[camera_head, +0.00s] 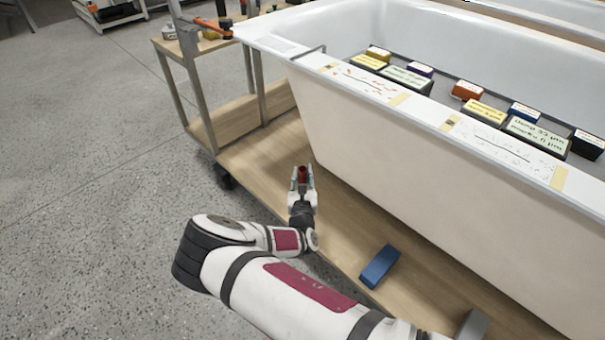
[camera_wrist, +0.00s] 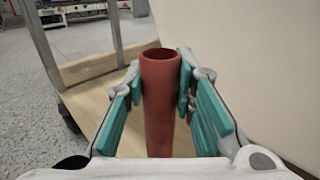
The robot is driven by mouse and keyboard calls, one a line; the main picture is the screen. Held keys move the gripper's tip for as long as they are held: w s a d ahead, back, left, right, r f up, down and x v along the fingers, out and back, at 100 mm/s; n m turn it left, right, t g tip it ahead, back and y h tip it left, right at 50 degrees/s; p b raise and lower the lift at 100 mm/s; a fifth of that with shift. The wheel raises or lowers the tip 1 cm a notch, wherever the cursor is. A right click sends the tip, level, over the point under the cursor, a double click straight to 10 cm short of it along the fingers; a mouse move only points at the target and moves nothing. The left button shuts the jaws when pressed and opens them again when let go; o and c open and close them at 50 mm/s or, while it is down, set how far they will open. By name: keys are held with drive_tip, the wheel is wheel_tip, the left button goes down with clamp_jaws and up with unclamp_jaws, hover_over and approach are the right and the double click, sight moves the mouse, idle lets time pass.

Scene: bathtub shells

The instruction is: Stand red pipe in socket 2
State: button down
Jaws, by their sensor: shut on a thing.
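The red pipe (camera_wrist: 160,100) is upright between the teal finger pads of my gripper (camera_wrist: 160,95) in the wrist view. Its open top end faces up; its lower end is hidden. In the head view my gripper (camera_head: 302,182) is shut on the red pipe (camera_head: 302,174), over the wooden platform beside the bathtub's outer wall. I cannot tell whether the pipe touches the platform. No socket marked 2 can be made out in either view.
The white bathtub (camera_head: 340,130) stands at the right with several labelled coloured blocks inside. A blue block (camera_head: 380,266) and a grey block (camera_head: 472,325) lie on the wooden platform (camera_head: 345,225). A wooden cart (camera_head: 198,45) stands at the back left. Grey floor is open at left.

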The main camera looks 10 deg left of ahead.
wheel_tip(320, 180, down, 6)
drive_tip(key=b, duration=0.3)
drive_tip(key=shift+b, duration=0.3)
drive_tip(key=shift+r+p, duration=0.1)
drive_tip(key=shift+p, duration=0.6)
idle(1.6)
drive_tip(key=shift+f+b, duration=1.5)
drive_tip(key=shift+f, duration=0.85)
drive_tip(key=c, duration=1.2)
unclamp_jaws()
drive_tip(key=shift+c, duration=0.2)
drive_tip(key=shift+s, duration=0.1)
drive_tip(key=s+d, duration=0.1)
drive_tip(key=s, duration=1)
drive_tip(key=shift+s+d, duration=0.25)
drive_tip(key=shift+s, duration=0.15)
